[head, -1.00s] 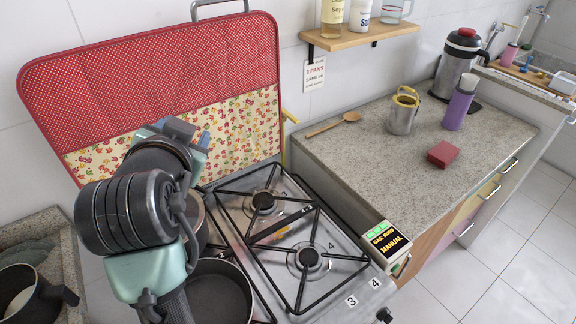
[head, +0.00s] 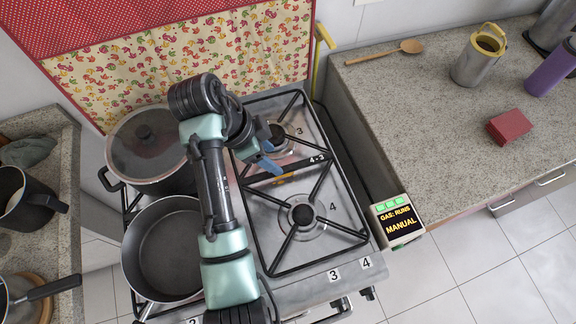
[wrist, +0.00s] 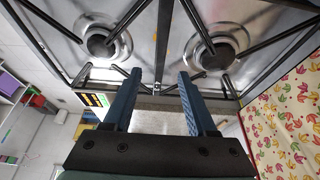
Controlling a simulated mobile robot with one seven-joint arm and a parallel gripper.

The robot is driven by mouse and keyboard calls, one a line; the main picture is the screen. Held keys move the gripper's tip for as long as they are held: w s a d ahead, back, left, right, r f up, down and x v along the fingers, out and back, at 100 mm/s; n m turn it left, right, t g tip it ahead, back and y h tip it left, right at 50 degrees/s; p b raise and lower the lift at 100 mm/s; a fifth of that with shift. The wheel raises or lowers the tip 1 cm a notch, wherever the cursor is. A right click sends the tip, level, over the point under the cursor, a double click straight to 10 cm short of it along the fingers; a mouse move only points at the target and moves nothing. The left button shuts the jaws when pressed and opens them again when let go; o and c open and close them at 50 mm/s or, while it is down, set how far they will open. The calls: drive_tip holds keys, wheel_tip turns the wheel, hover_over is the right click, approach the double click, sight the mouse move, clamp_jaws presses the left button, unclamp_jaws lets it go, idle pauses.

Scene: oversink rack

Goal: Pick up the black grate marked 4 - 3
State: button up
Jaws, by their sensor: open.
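The black grate (head: 345,232) marked 4 - 3 lies flat over the right-hand burners of the steel stove. Its label is on the middle crossbar, between the burner marked 3 (head: 277,137) and the burner marked 4 (head: 303,214). In the wrist view, the grate's dark crossbar (wrist: 163,42) runs up between the two burners. My gripper (head: 268,160) is over the left part of the grate, near the crossbar, with blue fingers showing. In the wrist view my gripper (wrist: 158,82) is open and empty, its fingers on either side of the crossbar's line. I cannot tell its height above the grate.
A lidded pot (head: 148,150) and an open pan (head: 168,250) stand on the left side of the stove. The stone counter (head: 420,130) holds a red block (head: 509,127) and a wooden spoon (head: 385,52).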

sight(287, 167)
drive_tip(key=p+x, duration=0.1)
drive_tip(key=x, duration=0.6)
drive_tip(key=shift+d+f, duration=0.1)
drive_tip(key=shift+d, duration=0.05)
clamp_jaws()
drive_tip(key=shift+w, duration=0.15)
idle(1.1)
